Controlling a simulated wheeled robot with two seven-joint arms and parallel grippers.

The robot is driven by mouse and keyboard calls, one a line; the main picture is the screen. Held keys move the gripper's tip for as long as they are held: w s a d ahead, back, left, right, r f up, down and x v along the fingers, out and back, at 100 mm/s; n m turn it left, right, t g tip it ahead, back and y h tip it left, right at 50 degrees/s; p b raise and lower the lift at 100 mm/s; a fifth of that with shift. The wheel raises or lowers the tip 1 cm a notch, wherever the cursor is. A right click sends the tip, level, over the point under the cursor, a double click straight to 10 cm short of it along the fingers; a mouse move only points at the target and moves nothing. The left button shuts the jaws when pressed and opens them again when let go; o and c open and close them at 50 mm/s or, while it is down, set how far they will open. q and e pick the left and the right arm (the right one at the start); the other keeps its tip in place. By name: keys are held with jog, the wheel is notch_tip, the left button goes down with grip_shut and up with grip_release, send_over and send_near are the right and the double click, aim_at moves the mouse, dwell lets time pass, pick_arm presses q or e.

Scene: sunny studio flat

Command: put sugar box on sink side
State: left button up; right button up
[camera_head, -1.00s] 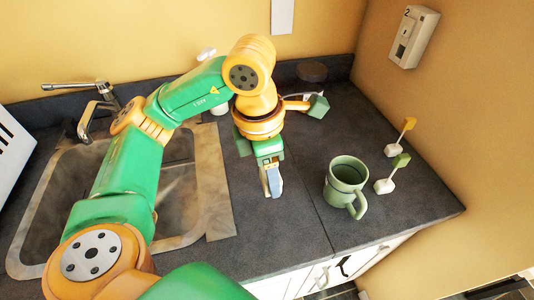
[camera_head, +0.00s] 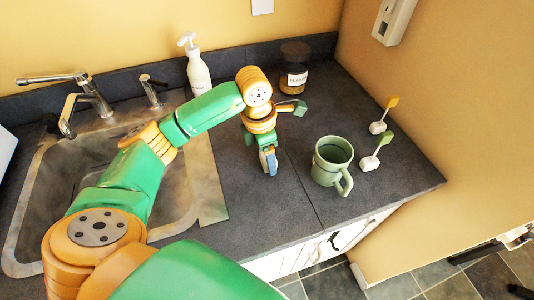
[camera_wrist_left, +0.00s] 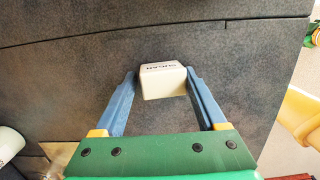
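The sugar box (camera_wrist_left: 164,82) is a small white box with dark lettering on its top, seen in the left wrist view. It sits between the fingertips of my left gripper (camera_wrist_left: 162,76), with a narrow gap showing on each side, so the fingers look open around it. In the head view my left gripper (camera_head: 268,162) is low over the dark counter, right of the sink; the box is mostly hidden there. The steel sink (camera_head: 208,183) is at the left, partly covered by my left arm.
A green mug (camera_head: 331,163) stands on the counter (camera_head: 265,215) right of the gripper. A soap bottle (camera_head: 198,70) and a dark-lidded jar (camera_head: 293,70) stand near the back wall. The counter front is clear.

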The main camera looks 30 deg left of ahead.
aim_at(262, 166)
pick_arm(q)
jog(key=shift+o, duration=0.7)
notch_tip(262, 166, up, 12)
jog(key=s, duration=0.1)
jog(key=shift+a+p, duration=0.4)
jog(key=shift+a, duration=0.05)
jog(key=shift+r, duration=0.1)
